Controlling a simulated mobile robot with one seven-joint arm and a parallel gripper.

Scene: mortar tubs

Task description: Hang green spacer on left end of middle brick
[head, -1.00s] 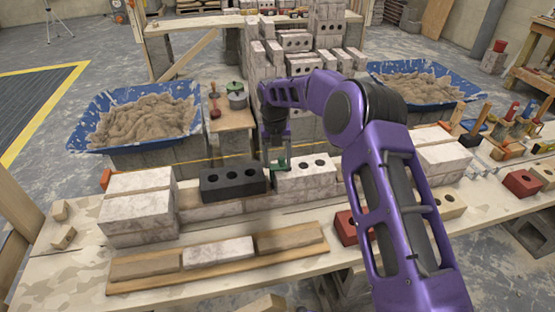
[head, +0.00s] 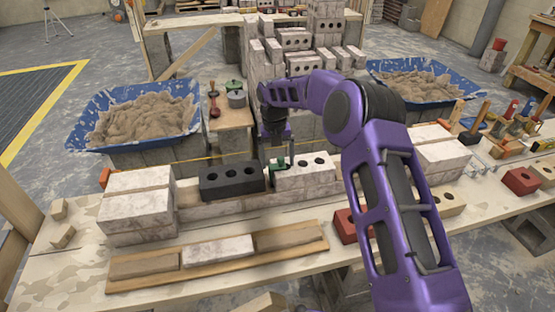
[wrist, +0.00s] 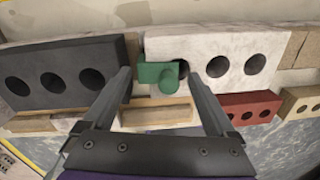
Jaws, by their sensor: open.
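The green spacer (head: 281,163) sits over the top edge at the left end of a pale brick with round holes (head: 318,172), close to the dark brick (head: 232,180). In the wrist view the spacer (wrist: 158,74) has a flat plate and a rounded knob, and it overlaps the left part of the pale brick (wrist: 225,55). My gripper (wrist: 160,78) is open, with one finger on each side of the spacer and gaps between. In the head view my gripper (head: 275,148) is just above the spacer, and the arm partly hides the pale brick's right side.
Stacked pale blocks stand at the left (head: 137,208) and right (head: 440,158) ends of the bench. A wooden board with brick pieces (head: 218,258) lies in front. A red brick (head: 345,226) lies near my arm. Mortar tubs (head: 140,120) stand behind.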

